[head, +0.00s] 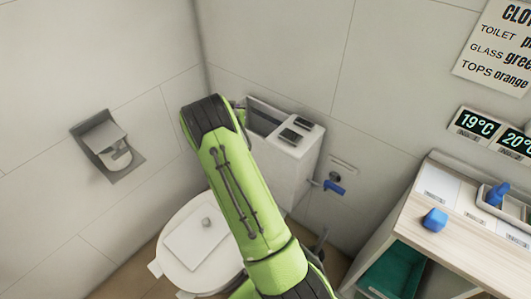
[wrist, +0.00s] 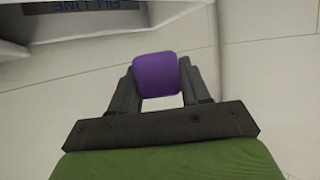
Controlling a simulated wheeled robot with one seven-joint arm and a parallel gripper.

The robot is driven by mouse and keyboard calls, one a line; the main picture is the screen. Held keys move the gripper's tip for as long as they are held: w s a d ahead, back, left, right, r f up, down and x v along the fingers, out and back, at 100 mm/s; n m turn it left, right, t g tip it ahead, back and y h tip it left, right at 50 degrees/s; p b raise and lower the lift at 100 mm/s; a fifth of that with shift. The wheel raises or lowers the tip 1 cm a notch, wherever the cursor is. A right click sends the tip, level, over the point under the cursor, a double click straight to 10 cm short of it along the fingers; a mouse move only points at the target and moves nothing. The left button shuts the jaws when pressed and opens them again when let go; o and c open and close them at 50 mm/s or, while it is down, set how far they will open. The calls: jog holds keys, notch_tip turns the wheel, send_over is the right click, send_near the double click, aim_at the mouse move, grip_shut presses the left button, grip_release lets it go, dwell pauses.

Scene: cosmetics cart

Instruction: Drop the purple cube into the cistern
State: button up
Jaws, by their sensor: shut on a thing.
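My gripper (wrist: 157,88) is shut on the purple cube (wrist: 156,74), which sits between the fingertips in the wrist view. In the head view my green arm reaches up in front of the toilet and hides the cube and most of the gripper. The white cistern (head: 292,155) stands against the back wall, just right of the arm's end. I cannot tell whether the cube is over the opening.
The toilet's lid (head: 195,240) is below the arm. A paper holder (head: 108,148) is on the left wall. A blue-handled valve (head: 334,188) is right of the cistern. A counter (head: 455,240) at right bears a blue block (head: 435,219).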

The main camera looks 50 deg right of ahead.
jog(key=s+d+r, duration=0.2)
jog(key=d+r, duration=0.5)
jog(key=d, duration=0.4)
notch_tip(320, 180, down, 6)
jog(key=b, duration=0.2)
jog(key=shift+w+f+b, duration=0.2)
jog(key=shift+b, duration=0.1)
jog(key=o, duration=1.1)
jog(key=shift+r, duration=0.1)
jog(key=p+v, duration=0.1)
jog(key=v, duration=1.4)
jog(key=shift+s+r+p, duration=0.2)
jog(key=shift+s+p, duration=0.1)
jog(key=shift+s, duration=0.1)
